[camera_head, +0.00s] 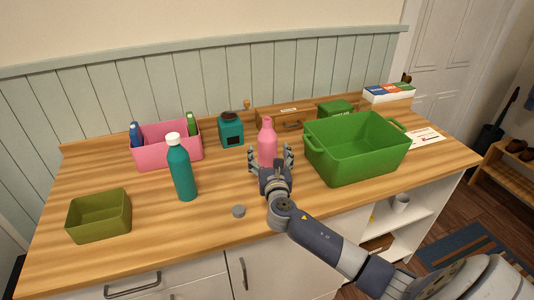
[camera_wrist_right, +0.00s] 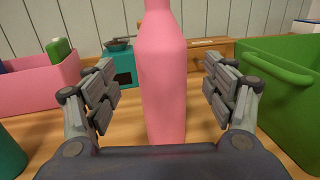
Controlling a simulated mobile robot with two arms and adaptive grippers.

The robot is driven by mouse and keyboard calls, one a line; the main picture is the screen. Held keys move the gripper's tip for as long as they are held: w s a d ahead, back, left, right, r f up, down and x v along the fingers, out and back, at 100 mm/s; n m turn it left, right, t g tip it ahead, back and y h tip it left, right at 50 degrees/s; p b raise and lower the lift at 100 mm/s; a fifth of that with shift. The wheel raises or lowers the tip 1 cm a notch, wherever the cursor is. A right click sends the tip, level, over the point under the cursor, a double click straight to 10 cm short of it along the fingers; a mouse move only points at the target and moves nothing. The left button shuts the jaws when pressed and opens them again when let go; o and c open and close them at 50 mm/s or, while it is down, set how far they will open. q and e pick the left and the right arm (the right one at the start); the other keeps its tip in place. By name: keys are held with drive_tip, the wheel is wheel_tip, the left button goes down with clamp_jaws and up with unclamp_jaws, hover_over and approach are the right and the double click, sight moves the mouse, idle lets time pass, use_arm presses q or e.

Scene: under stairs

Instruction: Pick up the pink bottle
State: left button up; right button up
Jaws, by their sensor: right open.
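The pink bottle (camera_head: 267,140) stands upright on the wooden counter, left of the green bin. My right gripper (camera_head: 270,162) is open in front of it, with its fingers spread to either side of the bottle's lower part. In the right wrist view the bottle (camera_wrist_right: 163,80) stands between the two open fingers (camera_wrist_right: 162,95), with a gap visible on each side. The bottle's top is cut off in that view, and its base is partly hidden behind the gripper. My left gripper is not in view.
The large green bin (camera_head: 355,150) stands close on the right. A teal bottle (camera_head: 181,170), a pink box (camera_head: 168,150) and an olive box (camera_head: 98,215) stand left. A small grey disc (camera_head: 239,211) lies near the front edge. A teal grinder (camera_head: 231,131) stands behind.

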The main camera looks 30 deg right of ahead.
sight(268, 152)
drive_tip(key=shift+w+d+f, duration=0.15)
drive_tip(key=shift+w+d, duration=0.05)
drive_tip(key=shift+w, duration=0.1)
drive_tip(key=x, duration=0.4)
drive_tip(key=shift+d+f+p, duration=0.1)
drive_tip(key=shift+f+p, duration=0.2)
drive_tip(key=shift+p, duration=0.05)
drive_tip(key=shift+w+d+f, duration=0.1)
drive_tip(key=shift+w+d, duration=0.05)
drive_tip(key=shift+w, duration=0.2)
drive_tip(key=shift+w+d, duration=0.1)
drive_tip(key=shift+w, duration=0.1)
drive_tip(key=shift+s, duration=0.1)
drive_tip(key=shift+c, duration=0.2)
drive_tip(key=c, duration=0.5)
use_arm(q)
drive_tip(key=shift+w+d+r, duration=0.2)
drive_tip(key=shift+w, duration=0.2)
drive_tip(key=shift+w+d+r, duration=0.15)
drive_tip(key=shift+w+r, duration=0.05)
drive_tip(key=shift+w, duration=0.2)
use_arm(e)
drive_tip(key=c, duration=0.7)
